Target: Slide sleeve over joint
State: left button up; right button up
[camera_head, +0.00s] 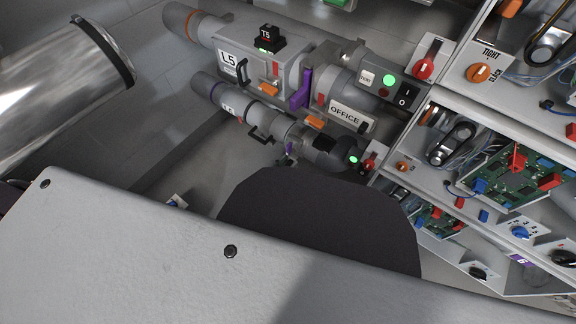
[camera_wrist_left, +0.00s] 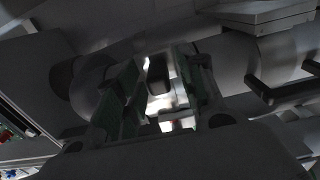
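Two grey tube lines run side by side in the head view. The upper tube (camera_head: 190,25) leads to a box labelled L5 with a purple lever. The lower tube (camera_head: 208,86) carries a label, dark handles and a grey sleeve-like section (camera_head: 272,122); I cannot tell exactly where sleeve and joint meet. My left gripper (camera_wrist_left: 155,98) is beside the lower tube, mostly hidden behind its own dark wrist in the head view. In the left wrist view its green-padded fingers stand apart, with a dark handle-like piece (camera_wrist_left: 158,75) visible between them; contact is unclear. My right gripper is out of view.
A green-lit end unit (camera_head: 352,158) ends the lower line. An OFFICE-labelled unit (camera_head: 350,114) sits above it. Shelves with circuit boards (camera_head: 510,168) and knobs crowd the right. A shiny cylinder (camera_head: 60,90) is at left. Floor (camera_head: 140,130) between it and the tubes looks clear.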

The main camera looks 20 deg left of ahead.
pick_arm(q)
jog(key=shift+w, duration=0.15)
grip_shut()
dwell(0.4)
